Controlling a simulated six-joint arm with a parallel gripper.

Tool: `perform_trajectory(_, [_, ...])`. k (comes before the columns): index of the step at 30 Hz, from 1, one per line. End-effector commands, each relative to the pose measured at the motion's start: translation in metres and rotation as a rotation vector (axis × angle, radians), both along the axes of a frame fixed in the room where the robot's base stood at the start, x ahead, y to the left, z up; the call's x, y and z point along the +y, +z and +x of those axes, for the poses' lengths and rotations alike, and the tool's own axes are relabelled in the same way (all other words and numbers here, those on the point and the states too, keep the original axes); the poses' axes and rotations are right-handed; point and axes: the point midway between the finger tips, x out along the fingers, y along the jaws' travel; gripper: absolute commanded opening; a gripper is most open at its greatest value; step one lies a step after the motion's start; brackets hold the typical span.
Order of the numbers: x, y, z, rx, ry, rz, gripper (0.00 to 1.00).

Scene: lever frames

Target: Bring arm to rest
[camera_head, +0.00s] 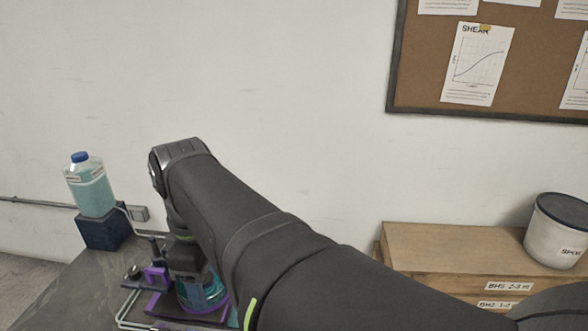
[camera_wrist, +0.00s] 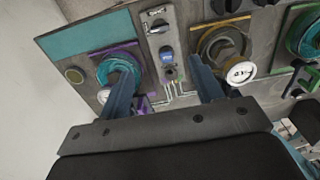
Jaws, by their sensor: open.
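My gripper (camera_wrist: 160,64) is open in the wrist view. Its two blue-grey fingers are spread apart with nothing held between them. They point toward a grey apparatus panel (camera_wrist: 183,22) that carries round teal and purple fittings. Behind the left finger is a teal ring (camera_wrist: 118,57); beside the right finger is a white round gauge (camera_wrist: 241,73). I cannot tell whether the fingers touch anything. In the head view my dark arm runs from the lower right to the upper left and bends down over the apparatus (camera_head: 203,295). The fingertips are hidden there.
A bottle of teal liquid (camera_head: 91,186) stands on a dark block (camera_head: 104,231) at the left of the table (camera_head: 70,290). At the right, wooden boxes (camera_head: 440,247) hold a lidded white bucket (camera_head: 556,235). A corkboard (camera_head: 432,90) hangs on the wall behind.

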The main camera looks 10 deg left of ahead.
Motion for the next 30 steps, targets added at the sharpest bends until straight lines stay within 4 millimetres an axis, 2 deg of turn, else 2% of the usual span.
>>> perform_trajectory(20, [0.0,-0.005,0.0,0.001,0.0,-0.001,0.6])
perform_trajectory(23, [0.0,-0.016,0.0,0.002,0.0,-0.002,0.6])
perform_trajectory(30, [0.0,-0.061,-0.001,0.003,0.0,-0.002,0.6])
